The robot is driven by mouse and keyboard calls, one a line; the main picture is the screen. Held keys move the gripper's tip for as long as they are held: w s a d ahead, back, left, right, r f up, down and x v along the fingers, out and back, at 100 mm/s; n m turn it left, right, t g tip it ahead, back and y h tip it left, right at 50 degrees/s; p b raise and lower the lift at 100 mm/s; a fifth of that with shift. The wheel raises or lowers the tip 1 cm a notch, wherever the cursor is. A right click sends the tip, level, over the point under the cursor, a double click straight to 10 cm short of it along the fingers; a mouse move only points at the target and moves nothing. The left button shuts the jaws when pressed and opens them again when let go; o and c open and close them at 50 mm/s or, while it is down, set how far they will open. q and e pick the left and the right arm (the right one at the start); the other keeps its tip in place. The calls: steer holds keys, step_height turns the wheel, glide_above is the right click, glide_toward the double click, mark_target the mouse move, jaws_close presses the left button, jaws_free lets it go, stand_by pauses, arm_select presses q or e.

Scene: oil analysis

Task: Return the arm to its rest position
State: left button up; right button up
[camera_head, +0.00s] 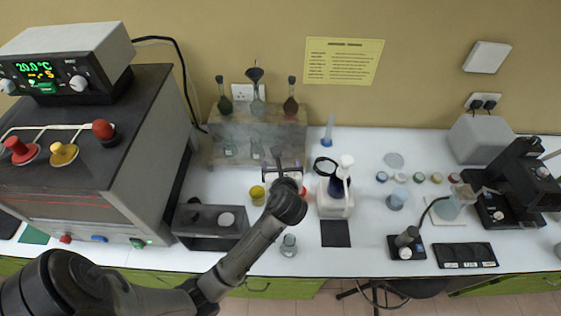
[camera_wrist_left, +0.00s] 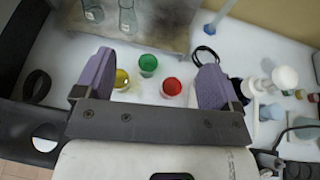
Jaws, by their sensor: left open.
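My left arm comes in from the lower left in the head view, and its left gripper (camera_head: 284,172) is over the middle of the white bench. The wrist view shows the left gripper (camera_wrist_left: 154,62) with its two purple fingers wide apart and nothing held between them. A yellow cup (camera_wrist_left: 121,79), a green cup (camera_wrist_left: 148,64) and a red cup (camera_wrist_left: 171,87) stand on the bench below and beyond the fingers. The yellow cup (camera_head: 257,194) also shows just left of the gripper in the head view. My right gripper is not in view.
A grey rack with flasks (camera_head: 255,118) stands behind the gripper. A dark open box (camera_head: 210,241) is to its left and a white dispenser with a dark bottle (camera_head: 336,201) to its right. A glass flask (camera_head: 289,246) stands near the front edge. A large oven-like unit (camera_head: 95,160) fills the left.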

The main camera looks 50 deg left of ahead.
arm_select(q)
steer(key=shift+s+d+r+p, duration=0.15)
steer(key=shift+d+r, duration=0.15)
steer(key=shift+r, duration=0.15)
steer(key=shift+w+d+r+p, duration=0.15)
steer(key=shift+d+r, duration=0.15)
steer(key=shift+r, duration=0.15)
steer(key=shift+s, duration=0.1)
steer(key=s+d+r+n+h+p, duration=0.1)
steer(key=s+d+n+h, duration=0.3)
steer(key=n, duration=0.9)
steer(key=s+d+n+h+p, duration=0.25)
steer(key=d+n+h, duration=0.3)
steer(key=n, duration=0.65)
steer(key=s+d+f+g+p, duration=0.1)
steer(key=s+g+p, duration=0.1)
steer(key=s, duration=0.7)
steer(key=s+d+f+m+g+h+p, duration=0.1)
steer(key=s+p, duration=0.3)
steer(key=s, duration=0.6)
steer(key=shift+d+f+g, duration=0.15)
steer(key=shift+f+g, duration=0.55)
steer(key=shift+f, duration=0.05)
